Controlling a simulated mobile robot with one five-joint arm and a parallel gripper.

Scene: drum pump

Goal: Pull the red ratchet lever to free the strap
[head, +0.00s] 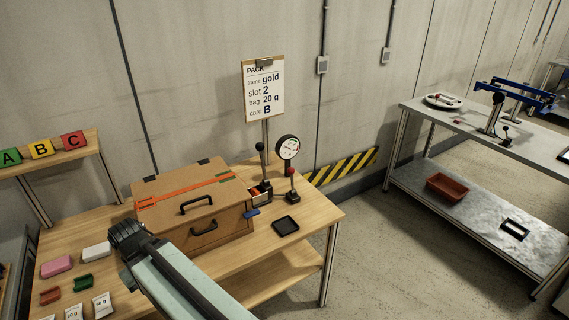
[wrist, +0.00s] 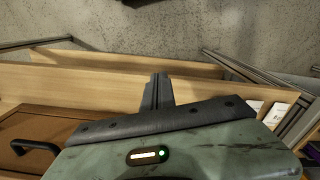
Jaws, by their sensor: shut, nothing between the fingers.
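A brown box (head: 222,221) stands on the wooden table, with an orange strap (head: 185,190) running across its lid. A small red-orange part (head: 259,195), possibly the ratchet lever, shows at the box's right side; it is too small to tell its exact shape. A blue tab (head: 251,212) sits just below it. My gripper (head: 122,232) is left of the box's front, apart from the red part. In the wrist view my gripper (wrist: 158,90) has its fingers together and empty. The box's brown top also shows there at the lower left (wrist: 60,128); the strap does not.
A red-knobbed stick (head: 291,185), a round gauge (head: 287,147) and a black tray (head: 285,225) stand right of the box. A pink block (head: 57,266), a white block (head: 96,251) and packets (head: 103,304) lie at the left. The table's front right corner is clear.

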